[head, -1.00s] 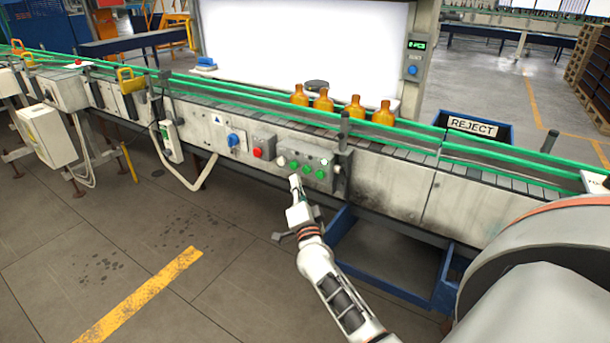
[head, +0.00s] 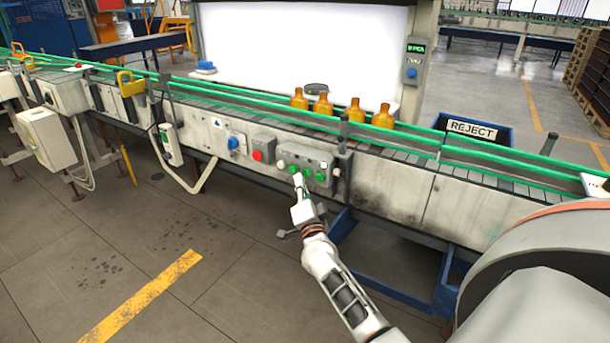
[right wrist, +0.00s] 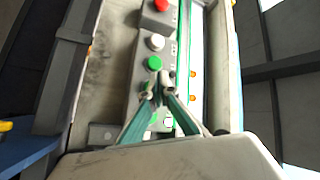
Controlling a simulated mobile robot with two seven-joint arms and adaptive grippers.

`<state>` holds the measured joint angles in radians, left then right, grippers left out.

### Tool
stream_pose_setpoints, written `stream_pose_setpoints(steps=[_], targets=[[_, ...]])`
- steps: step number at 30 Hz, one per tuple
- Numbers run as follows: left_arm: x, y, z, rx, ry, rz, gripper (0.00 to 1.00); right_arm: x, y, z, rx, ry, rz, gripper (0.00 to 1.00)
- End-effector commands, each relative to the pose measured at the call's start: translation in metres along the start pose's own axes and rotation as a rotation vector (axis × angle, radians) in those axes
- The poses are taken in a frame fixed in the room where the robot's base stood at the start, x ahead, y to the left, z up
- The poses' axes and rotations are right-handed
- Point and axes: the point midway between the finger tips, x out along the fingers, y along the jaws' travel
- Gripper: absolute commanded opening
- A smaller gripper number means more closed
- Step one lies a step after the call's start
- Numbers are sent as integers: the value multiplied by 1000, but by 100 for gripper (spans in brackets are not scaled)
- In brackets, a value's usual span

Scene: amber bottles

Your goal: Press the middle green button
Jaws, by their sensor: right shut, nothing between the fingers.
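A grey control box (head: 314,160) on the conveyor's front side carries a row of green buttons and a white button (head: 281,164). The row includes the middle green button (head: 307,173) and a right green button (head: 320,177). In the right wrist view, one green button (right wrist: 154,63) is clear beside a white button (right wrist: 155,42); the middle one is largely hidden behind my fingers. My right gripper (head: 298,177) is shut and empty, its tips pointing at the box front close to the buttons. I cannot tell whether they touch. My left gripper is not in view.
A red button (head: 257,155) and a blue knob (head: 233,142) sit left of the box. Several amber bottles (head: 355,112) stand on the conveyor behind green rails. A blue reject bin (head: 497,135) is at the back right. The floor in front is open.

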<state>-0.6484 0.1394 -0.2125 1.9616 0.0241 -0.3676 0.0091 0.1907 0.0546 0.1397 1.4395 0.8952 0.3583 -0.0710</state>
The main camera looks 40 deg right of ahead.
Motion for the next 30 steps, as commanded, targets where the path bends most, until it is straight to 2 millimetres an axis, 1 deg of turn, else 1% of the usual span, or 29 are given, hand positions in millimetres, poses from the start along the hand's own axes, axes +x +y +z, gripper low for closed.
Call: stream_pose_setpoints(steps=[21, 30], targets=[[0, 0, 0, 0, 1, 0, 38, 0, 0, 0, 0, 0, 0, 0], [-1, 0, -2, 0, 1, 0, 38, 5, 4, -4, -1, -1, 0, 0]])
